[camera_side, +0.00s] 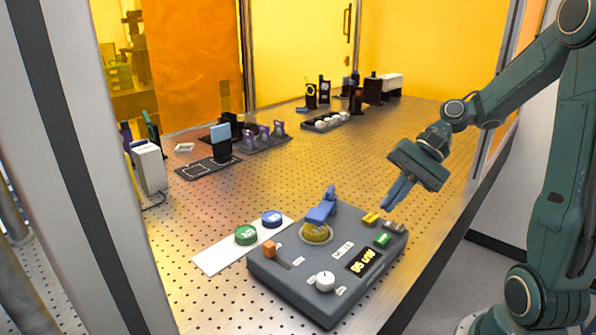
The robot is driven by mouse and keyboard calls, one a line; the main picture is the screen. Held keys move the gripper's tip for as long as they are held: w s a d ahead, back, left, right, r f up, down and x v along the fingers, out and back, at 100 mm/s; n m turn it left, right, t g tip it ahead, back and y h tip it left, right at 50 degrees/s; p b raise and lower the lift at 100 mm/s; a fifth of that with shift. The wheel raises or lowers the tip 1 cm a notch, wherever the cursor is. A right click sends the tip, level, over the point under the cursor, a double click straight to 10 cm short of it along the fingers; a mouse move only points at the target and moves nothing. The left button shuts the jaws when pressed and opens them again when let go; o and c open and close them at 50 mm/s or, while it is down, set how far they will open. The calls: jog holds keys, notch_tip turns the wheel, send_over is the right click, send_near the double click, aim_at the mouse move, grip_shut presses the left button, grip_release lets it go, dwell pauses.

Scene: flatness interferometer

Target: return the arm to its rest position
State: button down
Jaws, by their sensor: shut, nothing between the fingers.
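My gripper (393,204) is at the right of the camera_side view, above the right back part of the grey control box. Its blue fingers point down and to the left. They are shut with nothing between them and look clear of the box. My arm comes in from the right edge.
The grey control box (297,292) carries a yellow dome with a blue lever (321,208), an orange knob, a white knob and a lit display (365,261). A white strip (222,259) with green and blue round pieces lies left. Optics stand farther back on the perforated table (340,165).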

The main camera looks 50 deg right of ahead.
jog(key=shift+s+a+r+n+h, duration=0.15)
jog(key=shift+s+a+n+h, duration=0.05)
jog(key=shift+a+n+h, duration=0.6)
jog(key=s+a+r+n+t+h, duration=0.2)
jog(key=s+a+r+n+h, duration=0.1)
jog(key=s+r+n+h, duration=0.2)
jog(key=shift+s+a+r+n+t+h, duration=0.35)
jog(key=shift+s+n+h, duration=0.65)
jog(key=shift+s+n, duration=1.55)
jog(key=shift+w+d+f+n, duration=0.1)
jog(key=shift+w+n, duration=0.35)
jog(key=shift+w, duration=0.05)
